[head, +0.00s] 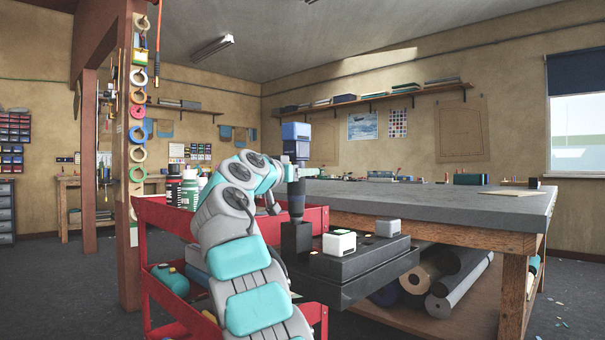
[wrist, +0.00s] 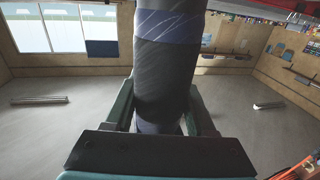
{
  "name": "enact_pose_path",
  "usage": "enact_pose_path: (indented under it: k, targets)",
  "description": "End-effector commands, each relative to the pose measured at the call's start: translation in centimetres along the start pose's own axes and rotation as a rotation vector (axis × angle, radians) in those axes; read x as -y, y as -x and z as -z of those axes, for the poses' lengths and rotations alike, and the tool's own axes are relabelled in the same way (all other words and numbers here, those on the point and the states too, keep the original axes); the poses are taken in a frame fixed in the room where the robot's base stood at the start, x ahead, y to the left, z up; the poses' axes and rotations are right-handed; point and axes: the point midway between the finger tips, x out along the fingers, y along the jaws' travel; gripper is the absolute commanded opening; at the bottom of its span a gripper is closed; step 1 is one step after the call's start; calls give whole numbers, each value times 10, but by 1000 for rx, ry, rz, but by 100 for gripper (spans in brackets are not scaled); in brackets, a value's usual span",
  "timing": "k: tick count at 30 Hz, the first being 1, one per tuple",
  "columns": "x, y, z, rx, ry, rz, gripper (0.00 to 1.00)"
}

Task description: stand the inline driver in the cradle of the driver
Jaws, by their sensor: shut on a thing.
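The wrist view shows the dark, scuffed driver body (wrist: 165,75) between the fingers (wrist: 160,122). A square black block (head: 296,240), which looks like the cradle, stands on a black base directly under the driver. The driver's narrow lower end meets the block's top; I cannot tell whether it is inside or just above. The opening in the block is not visible.
Bottles (head: 189,188) stand at the cart's left. A grey-topped workbench (head: 440,205) stands close behind, with rolls below.

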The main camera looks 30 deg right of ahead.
Motion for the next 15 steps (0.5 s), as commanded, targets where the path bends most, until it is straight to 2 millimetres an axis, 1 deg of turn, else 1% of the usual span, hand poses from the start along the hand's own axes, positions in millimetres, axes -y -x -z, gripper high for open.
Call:
enact_pose_path:
  k: [15]
  targets:
    - [-1,1,-7,-3,-1,0,0]
